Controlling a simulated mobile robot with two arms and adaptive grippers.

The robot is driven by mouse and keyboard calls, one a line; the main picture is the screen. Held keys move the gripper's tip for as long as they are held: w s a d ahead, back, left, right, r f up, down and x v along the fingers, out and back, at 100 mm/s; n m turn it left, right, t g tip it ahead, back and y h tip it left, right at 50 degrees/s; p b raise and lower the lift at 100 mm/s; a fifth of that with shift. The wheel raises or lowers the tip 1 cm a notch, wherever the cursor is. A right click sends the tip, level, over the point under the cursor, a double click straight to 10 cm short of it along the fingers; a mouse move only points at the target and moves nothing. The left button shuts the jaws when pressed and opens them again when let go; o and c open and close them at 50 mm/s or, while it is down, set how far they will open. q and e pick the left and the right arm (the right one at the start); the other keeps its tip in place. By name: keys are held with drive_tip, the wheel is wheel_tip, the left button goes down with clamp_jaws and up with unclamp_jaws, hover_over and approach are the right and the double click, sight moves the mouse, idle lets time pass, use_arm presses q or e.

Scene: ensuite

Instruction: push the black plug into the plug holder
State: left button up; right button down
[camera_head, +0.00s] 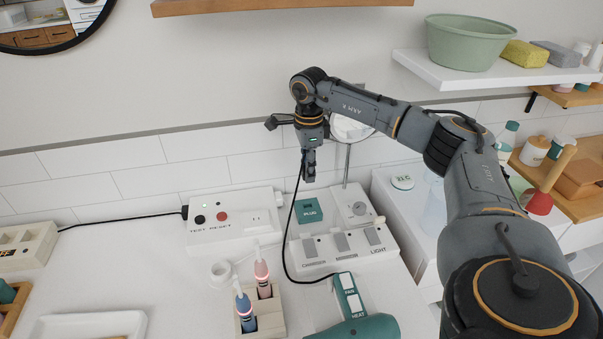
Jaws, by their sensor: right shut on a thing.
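My right gripper (309,175) hangs pointing down above the back of the white switch box, in front of the tiled wall. It is shut on the black plug, which is mostly hidden between the fingers. A black cord (285,248) runs from the gripper down to the teal hair dryer (363,326). The teal plug holder (308,211), marked PLUG, sits on the white switch box (318,264), below the gripper and apart from it. My left gripper is out of view.
A white outlet box (234,236) with TEST and RESET buttons stands left of the switch box. In front are a toothbrush holder (267,320) with two toothbrushes and a white tray (88,325). A round mirror on a stand (351,129) is just behind my right gripper.

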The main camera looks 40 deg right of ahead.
drive_tip(key=shift+r, duration=0.1)
drive_tip(key=shift+f+b, duration=0.35)
drive_tip(key=shift+f, duration=0.6)
drive_tip(key=b, duration=0.2)
hover_over(307, 208)
drive_tip(key=shift+w+d+f, duration=0.15)
drive_tip(key=shift+d+f, duration=0.05)
drive_tip(key=shift+f, duration=0.85)
drive_tip(key=shift+w+d+f, duration=0.15)
drive_tip(key=shift+f, duration=0.85)
drive_tip(key=shift+p, duration=0.4)
drive_tip(key=shift+f+b, duration=1.25)
drive_tip(key=shift+f, duration=0.85)
drive_tip(key=c, duration=1)
unclamp_jaws()
